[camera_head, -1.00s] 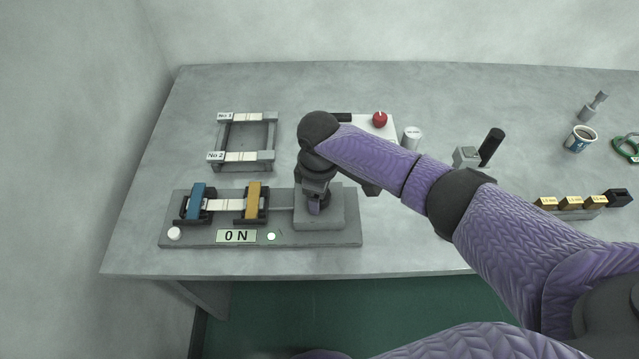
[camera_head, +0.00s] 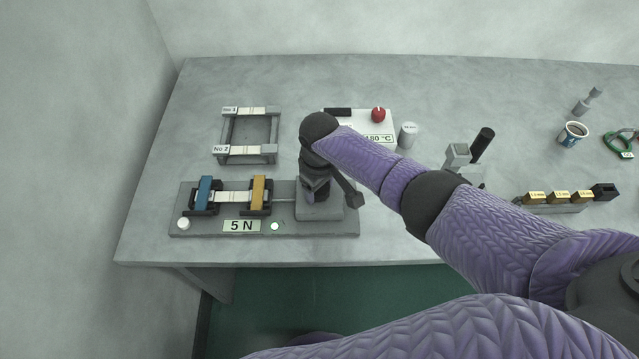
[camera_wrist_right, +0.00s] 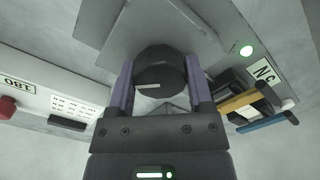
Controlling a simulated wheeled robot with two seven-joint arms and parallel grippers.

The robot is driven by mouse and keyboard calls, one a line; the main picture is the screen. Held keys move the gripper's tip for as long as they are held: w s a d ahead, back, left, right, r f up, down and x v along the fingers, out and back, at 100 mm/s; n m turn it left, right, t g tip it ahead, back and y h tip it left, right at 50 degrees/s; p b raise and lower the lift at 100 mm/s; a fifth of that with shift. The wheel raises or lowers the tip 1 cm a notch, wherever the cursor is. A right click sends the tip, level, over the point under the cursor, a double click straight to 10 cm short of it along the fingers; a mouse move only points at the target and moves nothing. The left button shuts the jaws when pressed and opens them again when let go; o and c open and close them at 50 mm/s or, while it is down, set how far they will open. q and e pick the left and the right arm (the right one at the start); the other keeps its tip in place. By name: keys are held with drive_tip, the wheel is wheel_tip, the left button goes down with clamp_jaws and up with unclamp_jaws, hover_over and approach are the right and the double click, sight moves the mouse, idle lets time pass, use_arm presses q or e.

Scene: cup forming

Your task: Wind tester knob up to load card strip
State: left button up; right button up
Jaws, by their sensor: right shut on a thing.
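The tester (camera_head: 345,228) lies at the table's front left. Its display (camera_head: 241,226) reads 5 N, and a green lamp (camera_head: 275,226) is lit beside it. A white card strip (camera_head: 231,197) spans between the blue clamp (camera_head: 203,194) and the yellow clamp (camera_head: 258,194). My right gripper (camera_head: 318,190) points down over the tester's right block. In the right wrist view, its purple fingers are shut on the dark round knob (camera_wrist_right: 160,72), which carries a white mark. The arm hides the knob in the head view. My left gripper is not in view.
A grey frame (camera_head: 225,133) with strips No 1 and No 2 stands behind the tester. A white panel (camera_head: 384,139) with a red knob (camera_head: 378,114), a grey cylinder (camera_head: 408,135) and a black-handled tool (camera_head: 483,142) stand farther right. A cup (camera_head: 573,133) is at the far right.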

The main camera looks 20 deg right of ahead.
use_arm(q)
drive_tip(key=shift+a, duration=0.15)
use_arm(e)
drive_tip(key=o, duration=1.3)
drive_tip(key=shift+c, duration=0.2)
wheel_tip(320, 180, up, 9)
drive_tip(key=p, duration=0.4)
drive_tip(key=shift+r+p, duration=0.35)
drive_tip(key=shift+r, duration=0.15)
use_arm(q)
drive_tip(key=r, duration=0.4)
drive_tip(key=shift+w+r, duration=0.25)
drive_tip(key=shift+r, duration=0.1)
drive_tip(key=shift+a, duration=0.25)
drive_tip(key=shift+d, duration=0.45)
